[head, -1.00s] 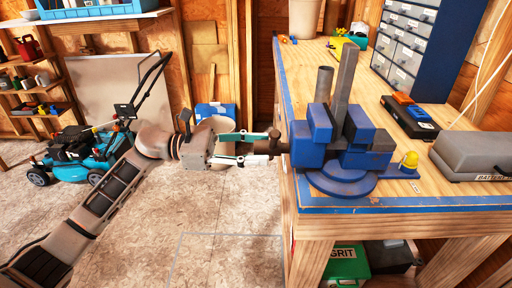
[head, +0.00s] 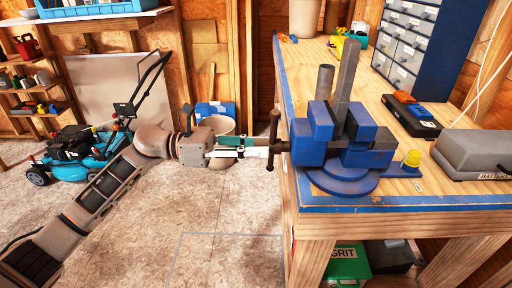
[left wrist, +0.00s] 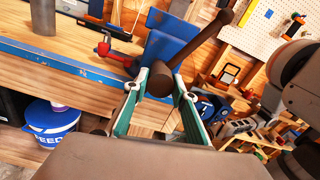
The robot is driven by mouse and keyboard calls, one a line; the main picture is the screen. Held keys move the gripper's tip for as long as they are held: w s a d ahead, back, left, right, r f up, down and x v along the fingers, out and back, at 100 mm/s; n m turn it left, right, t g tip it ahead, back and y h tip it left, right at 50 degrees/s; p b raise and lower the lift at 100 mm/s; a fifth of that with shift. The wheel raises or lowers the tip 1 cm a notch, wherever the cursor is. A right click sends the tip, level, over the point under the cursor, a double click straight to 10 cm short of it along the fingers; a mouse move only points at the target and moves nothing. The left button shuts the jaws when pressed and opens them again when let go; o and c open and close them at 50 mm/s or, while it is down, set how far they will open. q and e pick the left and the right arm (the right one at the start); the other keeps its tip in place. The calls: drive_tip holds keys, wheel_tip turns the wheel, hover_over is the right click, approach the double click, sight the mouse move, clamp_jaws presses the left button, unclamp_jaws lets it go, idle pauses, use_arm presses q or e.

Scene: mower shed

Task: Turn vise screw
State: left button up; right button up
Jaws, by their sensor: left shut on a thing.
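The blue bench vise (head: 312,135) stands at the near left corner of the workbench, with a tall grey bar (head: 347,70) upright at its jaws. Its dark screw handle (head: 274,125) sticks out past the bench's left edge, and the crossbar stands nearly upright in the head view. My left gripper (head: 265,150) comes in level from the left and is shut on the screw's head, at the crossbar. In the left wrist view the green-sided fingers (left wrist: 158,100) lie on both sides of the round screw head (left wrist: 152,112). My right gripper is not in view.
The wooden workbench (head: 440,200) carries a grey case (head: 475,152), a black and orange box (head: 410,115) and a drawer cabinet (head: 405,40). A yellow-topped thing (head: 411,160) sits beside the vise. A blue mower (head: 80,150) stands at left. The floor below my arm is clear.

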use_arm(q)
drive_tip(key=n, duration=0.2)
drive_tip(key=n+p, duration=0.1)
drive_tip(key=n, duration=0.1)
drive_tip(key=shift+r+n, duration=0.2)
drive_tip(key=shift+n, duration=0.1)
drive_tip(key=n+p, duration=0.1)
drive_tip(key=n, duration=0.2)
drive_tip(key=shift+r+n, duration=0.1)
drive_tip(key=shift+n, duration=0.2)
drive_tip(key=n+p, duration=0.1)
drive_tip(key=n, duration=0.1)
drive_tip(key=shift+n+p, duration=0.3)
drive_tip(key=shift+n, duration=0.1)
drive_tip(key=n+p, duration=0.1)
drive_tip(key=n, duration=0.1)
drive_tip(key=shift+r+n, duration=0.1)
drive_tip(key=shift+n, duration=0.3)
drive_tip(key=n+p, duration=0.2)
drive_tip(key=n, duration=0.1)
drive_tip(key=shift+s, duration=0.1)
drive_tip(key=shift+n+p, duration=0.8)
drive_tip(key=shift+n, duration=0.3)
drive_tip(key=shift+d, duration=0.1)
